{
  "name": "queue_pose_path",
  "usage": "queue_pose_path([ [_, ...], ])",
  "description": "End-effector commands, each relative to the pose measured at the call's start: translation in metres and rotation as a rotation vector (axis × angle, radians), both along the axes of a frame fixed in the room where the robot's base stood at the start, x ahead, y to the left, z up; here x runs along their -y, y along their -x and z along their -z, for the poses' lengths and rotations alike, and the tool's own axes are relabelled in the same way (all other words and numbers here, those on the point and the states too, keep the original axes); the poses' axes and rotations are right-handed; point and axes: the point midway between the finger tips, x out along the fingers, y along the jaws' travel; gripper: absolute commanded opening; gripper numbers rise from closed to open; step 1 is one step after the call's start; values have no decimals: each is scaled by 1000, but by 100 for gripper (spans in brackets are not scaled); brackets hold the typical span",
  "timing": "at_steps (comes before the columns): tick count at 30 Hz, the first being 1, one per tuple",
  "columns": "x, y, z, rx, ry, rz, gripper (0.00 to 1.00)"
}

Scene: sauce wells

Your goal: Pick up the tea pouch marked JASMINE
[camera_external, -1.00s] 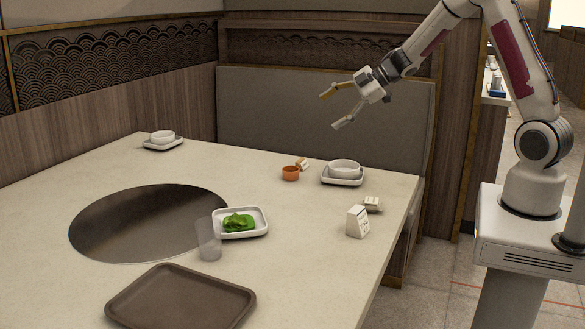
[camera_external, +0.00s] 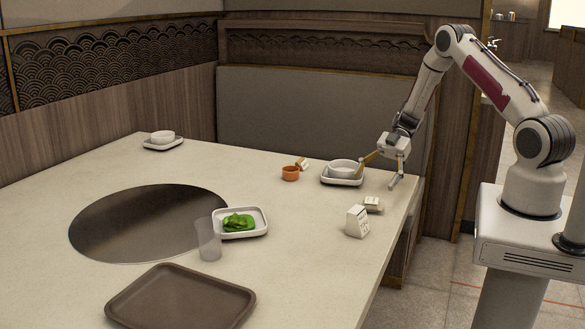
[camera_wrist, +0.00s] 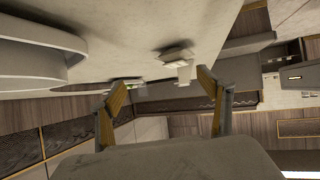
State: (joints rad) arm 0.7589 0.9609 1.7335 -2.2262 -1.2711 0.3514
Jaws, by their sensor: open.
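Two small pale packets that may be tea pouches lie on the table in the external view. One packet (camera_external: 372,203) is near the right edge behind a white carton, and the other packet (camera_external: 302,164) is beside an orange cup. Their print is too small to read, so I cannot tell which is JASMINE. My gripper (camera_external: 377,177) is open and empty, pointing down between the white bowl and the table's right edge, behind the near packet. In the wrist view, my gripper (camera_wrist: 161,80) frames small pale items (camera_wrist: 177,58), which I cannot tell apart clearly.
The white carton (camera_external: 357,221) stands in front of the near packet. The orange cup (camera_external: 290,173), green food dish (camera_external: 240,230), clear cup (camera_external: 208,240) and brown tray (camera_external: 180,302) are farther off.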

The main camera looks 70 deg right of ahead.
Motion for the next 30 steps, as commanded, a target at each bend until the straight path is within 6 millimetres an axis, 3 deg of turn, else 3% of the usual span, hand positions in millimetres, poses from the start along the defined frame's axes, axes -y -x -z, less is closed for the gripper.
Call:
queue_pose_path([
  [3, -1, 16, 8, -28, -38, -33, 78],
  [7, -2, 23, 10, -41, -56, -48, 78],
  [18, -3, 23, 11, -41, -57, -49, 78],
  [30, -24, 19, 22, -41, -56, -50, 78],
])
